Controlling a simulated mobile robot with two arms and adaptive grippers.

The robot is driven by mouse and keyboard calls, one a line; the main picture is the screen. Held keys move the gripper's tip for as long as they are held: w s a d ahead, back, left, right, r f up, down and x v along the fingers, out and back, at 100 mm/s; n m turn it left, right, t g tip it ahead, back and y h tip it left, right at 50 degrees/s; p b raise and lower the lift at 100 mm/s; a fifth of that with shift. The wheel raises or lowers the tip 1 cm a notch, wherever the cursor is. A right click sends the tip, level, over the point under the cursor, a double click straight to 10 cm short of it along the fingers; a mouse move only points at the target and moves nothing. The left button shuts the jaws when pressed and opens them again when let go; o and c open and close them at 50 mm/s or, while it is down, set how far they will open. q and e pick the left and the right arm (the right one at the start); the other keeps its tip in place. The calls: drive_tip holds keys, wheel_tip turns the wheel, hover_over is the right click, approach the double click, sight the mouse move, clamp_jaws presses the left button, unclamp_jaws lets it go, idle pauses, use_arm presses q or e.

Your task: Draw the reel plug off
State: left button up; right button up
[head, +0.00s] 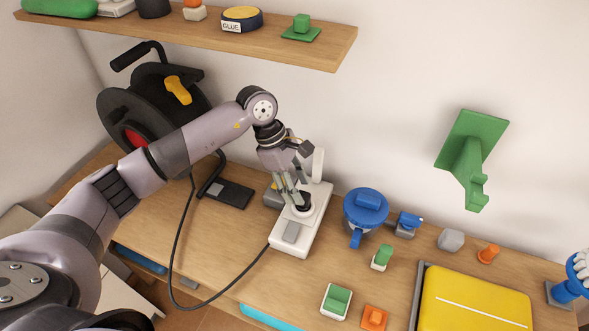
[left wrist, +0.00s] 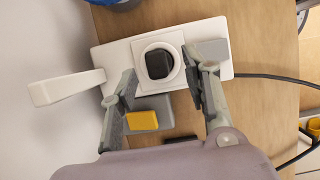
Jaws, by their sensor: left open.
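The reel plug (head: 304,202) is a dark, blocky plug seated in the round socket of a white base unit (head: 291,248). In the left wrist view the plug (left wrist: 158,64) sits inside the white ring of the socket. My left gripper (head: 291,197) is over the base unit. In the left wrist view its open fingers (left wrist: 165,83) stand on either side of the socket, with gaps to the plug. In the head view the fingers partly hide the plug. My right gripper is not in view.
A black cable reel (head: 125,105) stands at the back left. A black cable (head: 178,235) loops to the base unit. A white lever (left wrist: 65,88) rises beside the socket. A blue round item (head: 365,209) stands close right. A shelf (head: 190,37) hangs above.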

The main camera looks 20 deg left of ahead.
sight(302, 194)
use_arm(q)
drive_tip(key=x, duration=0.2)
drive_tip(key=shift+w+d+f, duration=0.15)
drive_tip(key=shift+d+f, duration=0.05)
drive_tip(key=shift+f, duration=0.05)
drive_tip(key=shift+p+x, duration=0.35)
drive_tip(key=shift+x, duration=0.45)
drive_tip(key=shift+w, duration=0.1)
drive_tip(key=c, duration=0.8)
clamp_jaws()
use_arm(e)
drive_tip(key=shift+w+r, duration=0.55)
